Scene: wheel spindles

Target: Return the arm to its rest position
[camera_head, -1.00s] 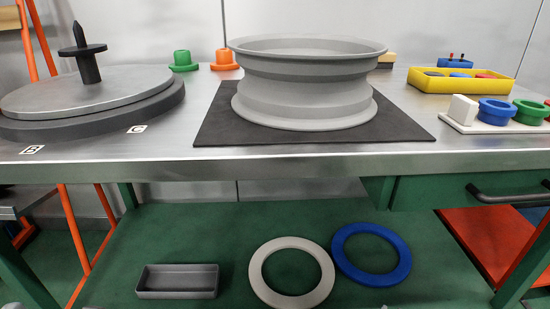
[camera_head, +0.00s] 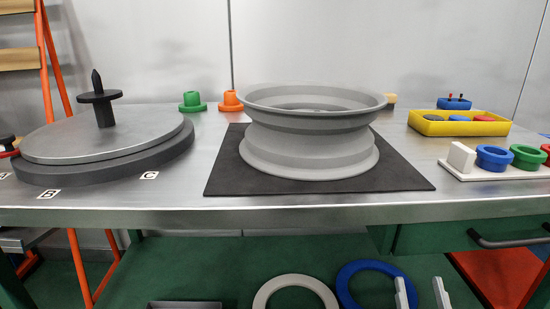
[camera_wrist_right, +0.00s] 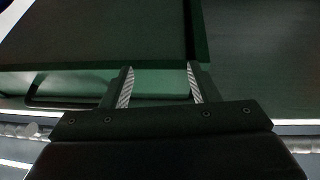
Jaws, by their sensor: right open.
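My right gripper (camera_head: 422,292) shows at the bottom right of the head view, its two fingertips upright and apart, in front of the table and over the lower green shelf. In the right wrist view the fingers (camera_wrist_right: 160,88) are spread with nothing between them. A dark handle bar (camera_wrist_right: 75,102) lies to their left there. My left gripper is not in view. The grey wheel rim (camera_head: 310,130) stands on a black mat (camera_head: 225,180) in the middle of the table, well apart from my right gripper.
A round turntable (camera_head: 105,145) with a black spindle (camera_head: 100,97) is at left. At right are a yellow tray (camera_head: 458,127) and a white holder (camera_head: 495,171) with coloured rings. A drawer handle (camera_head: 510,238) juts from the front. White (camera_head: 295,284) and blue rings (camera_head: 372,268) lie below.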

